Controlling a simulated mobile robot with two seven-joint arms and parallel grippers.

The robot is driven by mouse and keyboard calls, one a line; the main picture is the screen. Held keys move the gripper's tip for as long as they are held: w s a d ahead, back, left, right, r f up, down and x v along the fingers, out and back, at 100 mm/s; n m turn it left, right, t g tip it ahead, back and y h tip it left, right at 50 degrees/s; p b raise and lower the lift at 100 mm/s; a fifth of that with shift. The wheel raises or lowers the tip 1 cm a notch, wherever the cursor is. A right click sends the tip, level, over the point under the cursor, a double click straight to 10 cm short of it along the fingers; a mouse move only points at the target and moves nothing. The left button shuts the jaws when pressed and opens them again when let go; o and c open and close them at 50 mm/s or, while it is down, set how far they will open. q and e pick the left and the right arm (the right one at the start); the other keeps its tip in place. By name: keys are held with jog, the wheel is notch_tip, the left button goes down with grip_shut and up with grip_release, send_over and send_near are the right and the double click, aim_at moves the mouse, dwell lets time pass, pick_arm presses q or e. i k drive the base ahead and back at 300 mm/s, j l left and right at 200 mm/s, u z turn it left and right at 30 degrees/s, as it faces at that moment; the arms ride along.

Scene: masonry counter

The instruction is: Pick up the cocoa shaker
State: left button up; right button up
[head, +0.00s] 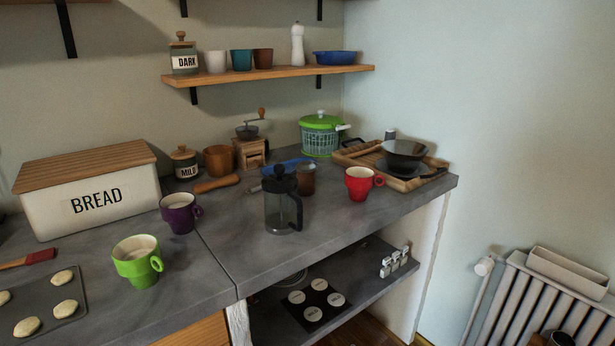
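I cannot surely tell which thing is the cocoa shaker. A small brown cylindrical container (307,180), which may be it, stands on the counter in the head view. It is just behind and right of the black French press (281,210), which hides part of its left side. Its top is too small to make out. Neither of my grippers is in view.
A red mug (359,183) stands right of the brown container, and a blue item (283,169) lies behind it. A wooden tray (430,183) with a dark bowl (405,151) is farther right. A green salad spinner (320,139) stands behind. Counter in front of the press is clear.

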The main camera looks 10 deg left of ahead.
aim_at(305, 169)
jog(key=i+l+u, duration=0.1)
jog(key=l, duration=0.25)
jog(key=i+l+u, duration=0.25)
jog(key=l, duration=0.45)
jog(key=i+l+u, duration=0.1)
jog(key=i+l, duration=0.15)
jog(key=i+l+u, duration=0.1)
jog(key=l, duration=0.4)
